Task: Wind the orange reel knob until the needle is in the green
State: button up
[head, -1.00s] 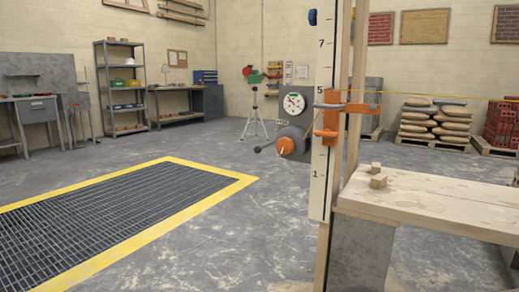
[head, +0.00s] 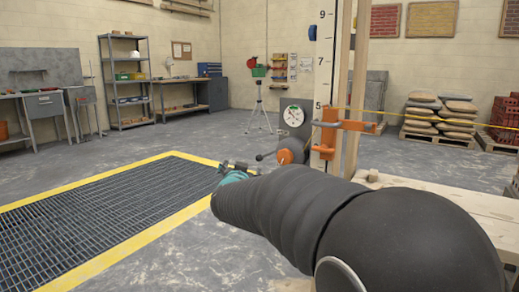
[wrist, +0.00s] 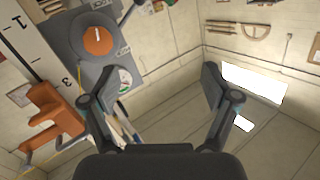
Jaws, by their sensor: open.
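The orange reel knob (head: 284,157) sits on the front of a dark grey reel housing beside the upright measuring staff. It also shows in the wrist view (wrist: 97,41) at upper left, with a pale mark on its face. The round white dial (head: 294,116) is above the knob in the head view. In the wrist view the dial (wrist: 124,79) is partly behind my left finger. Its needle is too small to read against the green. My gripper (wrist: 160,72) is open and empty, apart from the knob. In the head view my gripper (head: 238,168) is left of the knob.
An orange clamp (head: 328,133) holds the numbered staff (head: 323,80) just right of the knob. A dark crank handle (head: 262,157) sticks out left of the housing. A wooden bench (head: 440,195) stands at right, partly behind my arm. A yellow-edged floor grate (head: 100,205) lies at left.

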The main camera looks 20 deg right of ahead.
aim_at(283, 158)
jog(key=w+d+m+g+h+p, duration=0.1)
jog(key=w+d+m+h, duration=0.1)
jog(key=d, duration=0.4)
jog(key=w+d+f+m+g+h+p, duration=0.1)
jog(key=w+d+g+h, duration=0.1)
jog(key=w+d, duration=0.3)
jog(key=w+d+f+m+g+h+p, duration=0.1)
jog(key=w+d+m+h, duration=0.1)
jog(key=w+d+h, duration=0.2)
jog(key=shift+d+m+g, duration=0.3)
jog(key=shift+d+g, duration=0.1)
jog(key=shift+d, duration=1.15)
jog(key=c, duration=1.2)
jog(key=shift+m, duration=0.3)
